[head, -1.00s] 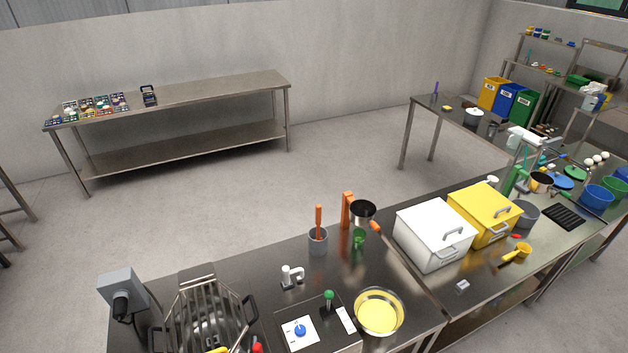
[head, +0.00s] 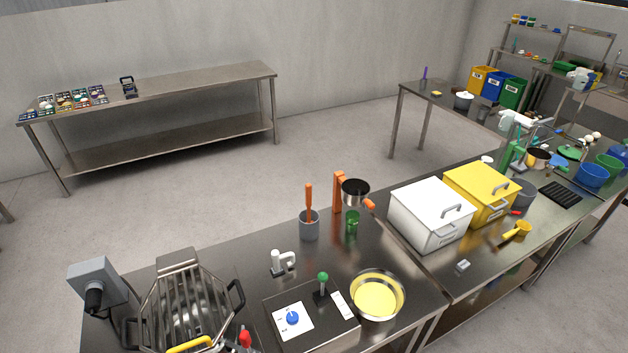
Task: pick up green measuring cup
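A small green cup (head: 352,221), which looks like the green measuring cup, is on the near steel table (head: 375,245). It is close in front of a dark round pan or sieve (head: 355,192) with orange parts, which stands at the table's back edge. A grey container (head: 309,225) with an orange-handled tool is to its left. The cup is small in view, so its handle is hard to make out. Neither of my grippers is in the head view.
A bowl of yellow contents (head: 377,295), a control panel (head: 311,317) with a green-topped lever, and a mixer (head: 185,305) are on the same table. White (head: 430,214) and yellow (head: 482,194) lidded bins stand to the right. Open floor lies behind the table.

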